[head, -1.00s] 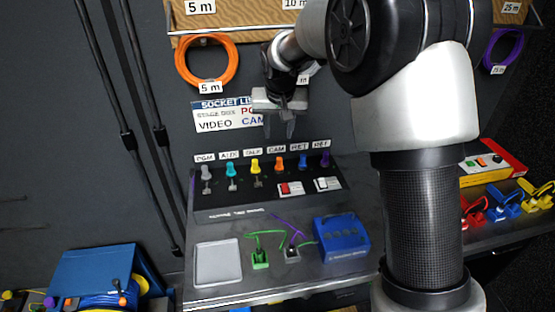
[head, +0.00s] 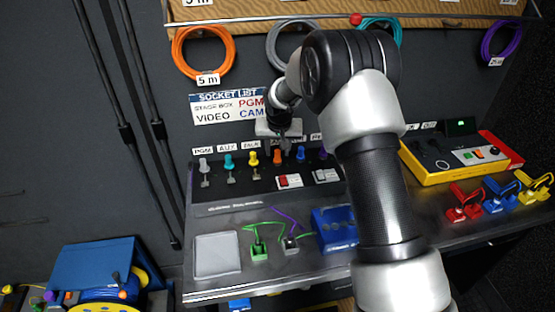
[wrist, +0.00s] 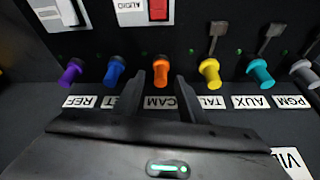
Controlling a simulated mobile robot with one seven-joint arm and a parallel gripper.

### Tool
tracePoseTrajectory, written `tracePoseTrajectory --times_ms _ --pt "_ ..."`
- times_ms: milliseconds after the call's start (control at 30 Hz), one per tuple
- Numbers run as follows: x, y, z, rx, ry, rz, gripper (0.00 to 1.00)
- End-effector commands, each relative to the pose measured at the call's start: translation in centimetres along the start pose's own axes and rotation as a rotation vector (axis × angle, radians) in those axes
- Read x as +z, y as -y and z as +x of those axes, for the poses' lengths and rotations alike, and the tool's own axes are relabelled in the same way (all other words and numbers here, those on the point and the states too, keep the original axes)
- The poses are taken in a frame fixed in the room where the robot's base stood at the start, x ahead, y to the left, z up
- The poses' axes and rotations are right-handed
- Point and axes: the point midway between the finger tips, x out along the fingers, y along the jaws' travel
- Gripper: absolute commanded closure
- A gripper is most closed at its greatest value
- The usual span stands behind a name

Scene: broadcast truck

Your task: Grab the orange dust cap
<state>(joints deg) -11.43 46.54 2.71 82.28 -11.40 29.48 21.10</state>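The orange dust cap (head: 277,157) sits on the black socket panel, above the CAM label in the wrist view (wrist: 161,67). My gripper (head: 284,148) is just above and in front of it. In the wrist view, my gripper (wrist: 160,82) has its two fingers apart, one on each side of the orange cap, with nothing held. A small gap shows on both sides; I cannot tell how deep the cap lies between the fingertips.
In the wrist view, the blue cap (wrist: 114,72) and yellow cap (wrist: 209,72) stand close on either side of the fingers. Purple (wrist: 71,72) and teal (wrist: 259,72) caps are farther out. A red switch (head: 283,180) lies below the row.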

Motion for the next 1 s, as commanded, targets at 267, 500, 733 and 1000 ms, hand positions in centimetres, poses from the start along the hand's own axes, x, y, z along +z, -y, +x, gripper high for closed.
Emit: tracePoseTrajectory --times_ms 267,500,733,1000 --pt "0.0 0.1 1.4 -0.001 -0.001 0.000 0.62" --pt "0.0 0.0 1.3 0.000 -0.001 0.000 0.86" --pt "0.0 0.1 1.3 -0.001 -0.001 0.000 1.00" --pt "-0.9 0.1 -0.6 -0.001 -0.005 0.000 1.00"
